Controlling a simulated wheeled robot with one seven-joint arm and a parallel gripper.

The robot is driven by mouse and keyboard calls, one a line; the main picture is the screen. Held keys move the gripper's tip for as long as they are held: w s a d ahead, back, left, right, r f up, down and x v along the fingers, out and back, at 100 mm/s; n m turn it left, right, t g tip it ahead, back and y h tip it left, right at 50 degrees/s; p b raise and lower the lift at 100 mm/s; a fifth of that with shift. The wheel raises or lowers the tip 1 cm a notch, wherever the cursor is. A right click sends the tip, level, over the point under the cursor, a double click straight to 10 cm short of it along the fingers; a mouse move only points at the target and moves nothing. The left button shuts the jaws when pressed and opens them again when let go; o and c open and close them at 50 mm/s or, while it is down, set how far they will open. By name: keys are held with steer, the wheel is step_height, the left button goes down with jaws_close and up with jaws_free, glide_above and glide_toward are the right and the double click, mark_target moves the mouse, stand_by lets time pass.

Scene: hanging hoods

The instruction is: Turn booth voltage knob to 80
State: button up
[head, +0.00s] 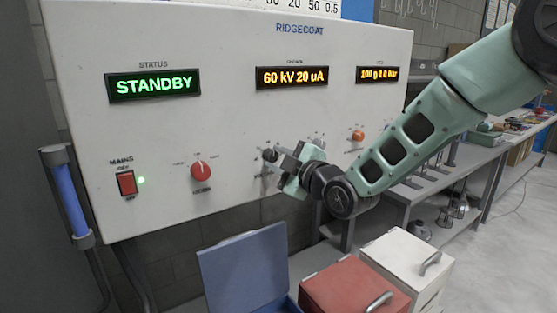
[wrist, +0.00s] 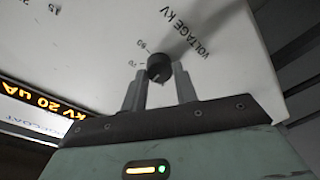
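The voltage knob is a dark round knob (wrist: 159,67) in the wrist view, with "VOLTAGE kV" printed beside it and small scale numbers around it. The knob also shows in the head view (head: 270,155), on the white panel (head: 230,115). My gripper (wrist: 159,82) is open, with its two fingers apart and the knob between or just past their tips. I cannot tell whether either finger touches it. In the head view my gripper (head: 280,165) is right at the knob and partly covers its scale. The output display (head: 292,77) reads 60 kV 20 uA.
The status display (head: 153,85) reads STANDBY.

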steer(key=shift+f+b, duration=0.1)
steer(key=shift+b, duration=0.35)
steer(key=shift+f+m+b, duration=0.15)
steer(key=shift+m+b, duration=0.55)
steer(key=shift+b, duration=0.1)
steer(key=m+b, duration=0.2)
steer(key=b, duration=0.1)
steer(key=shift+d+f+m, duration=0.1)
steer(key=shift+m, duration=0.2)
steer(key=m+b, duration=0.5)
steer(key=shift+m+t+b, duration=0.3)
steer(key=shift+t, duration=0.1)
steer(key=m+b, duration=0.2)
steer(key=m, duration=0.1)
steer(key=m+b, duration=0.2)
steer(key=m, duration=0.1)
steer(key=shift+t+h, duration=0.3)
steer(key=shift+t, duration=0.1)
steer(key=m+b, duration=0.2)
steer(key=m, duration=0.3)
steer(key=shift+b, duration=0.4)
steer(key=shift+m, duration=0.4)
steer(key=o, duration=1)
steer(key=shift+r, duration=0.2)
